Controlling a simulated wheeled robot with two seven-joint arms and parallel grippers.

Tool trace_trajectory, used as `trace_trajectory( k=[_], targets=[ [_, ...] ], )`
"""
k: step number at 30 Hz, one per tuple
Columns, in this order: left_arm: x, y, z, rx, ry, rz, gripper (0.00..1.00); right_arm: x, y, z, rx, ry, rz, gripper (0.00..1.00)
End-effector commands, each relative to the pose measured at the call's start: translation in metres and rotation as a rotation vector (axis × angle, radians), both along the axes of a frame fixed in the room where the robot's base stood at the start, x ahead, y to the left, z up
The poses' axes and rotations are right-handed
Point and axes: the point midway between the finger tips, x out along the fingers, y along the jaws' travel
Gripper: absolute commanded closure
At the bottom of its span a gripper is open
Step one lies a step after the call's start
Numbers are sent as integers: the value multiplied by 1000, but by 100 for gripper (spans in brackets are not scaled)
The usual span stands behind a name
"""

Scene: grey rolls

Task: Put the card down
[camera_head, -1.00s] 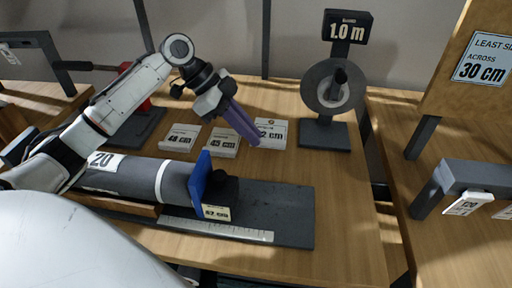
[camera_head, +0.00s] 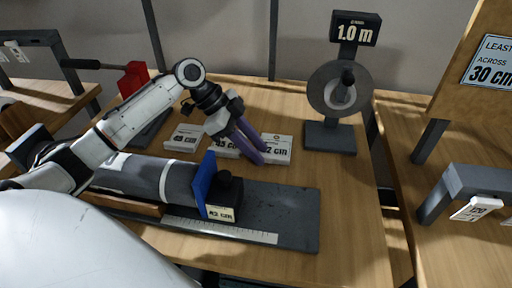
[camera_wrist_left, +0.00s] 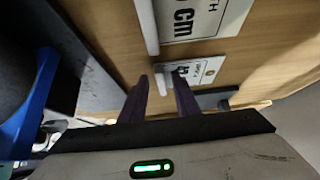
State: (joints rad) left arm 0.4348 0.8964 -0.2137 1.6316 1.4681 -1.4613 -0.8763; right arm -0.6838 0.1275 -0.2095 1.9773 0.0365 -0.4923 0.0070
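A white card (camera_head: 277,149) lies on the table at the right end of a row of cards. Its number is partly hidden and ends in 2 cm. My left gripper (camera_head: 262,156) is at this card's left side, with its purple fingers pointing down. In the left wrist view the fingers (camera_wrist_left: 160,90) are apart. The card's white edge (camera_wrist_left: 159,80) shows between the fingertips, with a gap on each side, and its face (camera_wrist_left: 203,72) is partly behind one finger. My right gripper is not in view.
Cards marked 48 cm (camera_head: 183,138) and 45 cm (camera_head: 224,147) lie to the left. A grey roll (camera_head: 135,175) rests on a dark base with a blue plate (camera_head: 204,185) in front. A 1.0 m stand (camera_head: 330,138) is at the right. The table's right front is clear.

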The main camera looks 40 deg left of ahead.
Motion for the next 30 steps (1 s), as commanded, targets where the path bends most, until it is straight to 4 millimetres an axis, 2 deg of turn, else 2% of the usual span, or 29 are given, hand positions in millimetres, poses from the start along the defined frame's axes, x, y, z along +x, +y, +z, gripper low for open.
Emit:
trace_trajectory(
  k=[4,7,15,21,30],
  targets=[
    [-1,3,4,2,-1,1,71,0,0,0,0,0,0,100],
    [-4,11,15,3,-1,2,71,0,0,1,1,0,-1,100],
    [-19,42,61,2,-2,2,71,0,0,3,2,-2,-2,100],
    [-28,59,87,1,-1,1,71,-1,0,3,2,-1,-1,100],
    [-32,65,96,0,0,-1,71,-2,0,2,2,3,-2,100]
  ],
)
